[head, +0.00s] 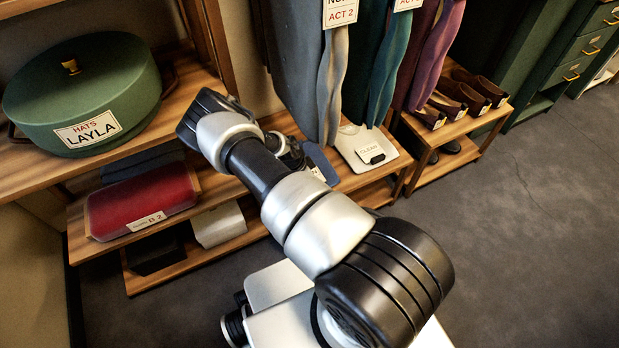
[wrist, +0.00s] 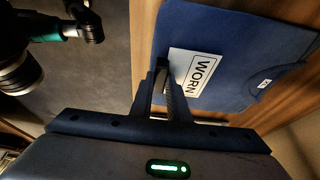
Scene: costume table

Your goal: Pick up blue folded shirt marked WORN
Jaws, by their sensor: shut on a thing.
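The blue folded shirt (wrist: 225,35) fills the upper right of the wrist view. Its white label reads WORN (wrist: 194,77). My gripper (wrist: 165,75) is shut on the shirt's edge beside the label. The shirt lies over a wooden surface, and I cannot tell whether it touches it. In the head view, a blue part of the shirt (head: 320,164) shows just right of my arm. My arm hides most of the shirt and the gripper there.
A white folded item marked CLEAN (head: 350,150) lies right of the shirt on the wooden shelf. Hanging garments (head: 312,70) come down close above. A red case (head: 140,203) and a green hat box (head: 85,90) are at left. Open floor (head: 530,220) lies right.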

